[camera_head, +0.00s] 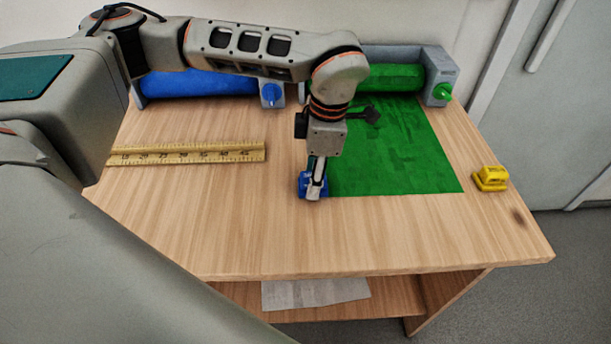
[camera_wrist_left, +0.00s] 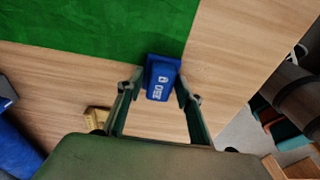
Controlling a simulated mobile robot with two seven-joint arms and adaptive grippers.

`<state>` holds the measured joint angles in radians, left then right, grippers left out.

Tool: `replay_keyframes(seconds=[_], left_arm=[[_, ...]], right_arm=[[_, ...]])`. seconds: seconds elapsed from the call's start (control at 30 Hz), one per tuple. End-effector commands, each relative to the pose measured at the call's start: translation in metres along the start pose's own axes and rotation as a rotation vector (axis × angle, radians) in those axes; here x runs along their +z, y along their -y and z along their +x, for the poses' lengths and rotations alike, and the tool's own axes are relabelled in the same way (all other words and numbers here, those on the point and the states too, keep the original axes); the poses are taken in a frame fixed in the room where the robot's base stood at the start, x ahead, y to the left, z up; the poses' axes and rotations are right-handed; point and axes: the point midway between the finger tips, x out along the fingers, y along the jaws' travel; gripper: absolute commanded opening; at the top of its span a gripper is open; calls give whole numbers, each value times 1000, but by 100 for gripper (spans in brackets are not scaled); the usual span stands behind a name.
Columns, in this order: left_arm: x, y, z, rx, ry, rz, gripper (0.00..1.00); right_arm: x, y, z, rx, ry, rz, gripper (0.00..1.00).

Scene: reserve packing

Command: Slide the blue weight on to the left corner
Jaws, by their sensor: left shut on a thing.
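The blue weight (camera_head: 303,184) stands on the table at the near left corner of the unrolled green sheet (camera_head: 400,160). My left gripper (camera_head: 315,188) reaches down over it and is shut on it. In the left wrist view the blue weight (camera_wrist_left: 160,78) sits between the two fingers. One end of it meets the corner of the green sheet (camera_wrist_left: 90,25), and most of it is over bare wood. I cannot tell how much of the sheet lies under it. A yellow weight (camera_head: 490,179) stands right of the sheet. My right gripper is not in view.
A yellow ruler (camera_head: 190,153) lies on the wood left of the weight. A blue roll (camera_head: 200,84) and a green roll (camera_head: 395,78) sit in grey holders at the back. The near strip of tabletop (camera_head: 330,240) is clear. A paper (camera_head: 315,291) lies on the lower shelf.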

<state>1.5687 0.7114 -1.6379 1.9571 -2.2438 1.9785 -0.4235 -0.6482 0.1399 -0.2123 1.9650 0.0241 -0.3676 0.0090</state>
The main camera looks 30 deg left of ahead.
Motion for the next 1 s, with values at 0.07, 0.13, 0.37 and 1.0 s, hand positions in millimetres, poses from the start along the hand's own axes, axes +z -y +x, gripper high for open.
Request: replay_keyframes(seconds=[0.07, 0.13, 0.37, 1.0], left_arm=[[5, 0, 0, 0, 0, 1, 4], [9, 0, -1, 1, 0, 1, 4], [21, 0, -3, 1, 0, 1, 4], [38, 0, -5, 0, 0, 0, 4]], right_arm=[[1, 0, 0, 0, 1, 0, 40], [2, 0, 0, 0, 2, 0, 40], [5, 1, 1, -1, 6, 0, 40], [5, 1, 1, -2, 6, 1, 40]])
